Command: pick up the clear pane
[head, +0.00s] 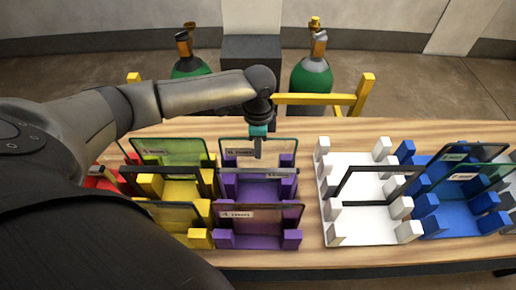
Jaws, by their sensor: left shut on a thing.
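My left gripper (258,149) reaches in from the left and points down at the back of the purple rack (250,190). It is shut on the top edge of a see-through pane with a dark green rim, the clear pane (284,152). The pane stands at the rack's back, with a small white label at its upper left. Its lower part is hidden behind another dark-edged pane in the middle of the rack. A third, tinted pane (258,222) with a label stands at the rack's front. My right gripper is not in view.
Left is a yellow rack (200,238) with several panes, and a red rack mostly hidden by my arm. Right are a white rack (334,232) with a black-framed pane and a blue rack (450,220) with panes. Green gas cylinders (312,75) and a yellow rail stand behind the table.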

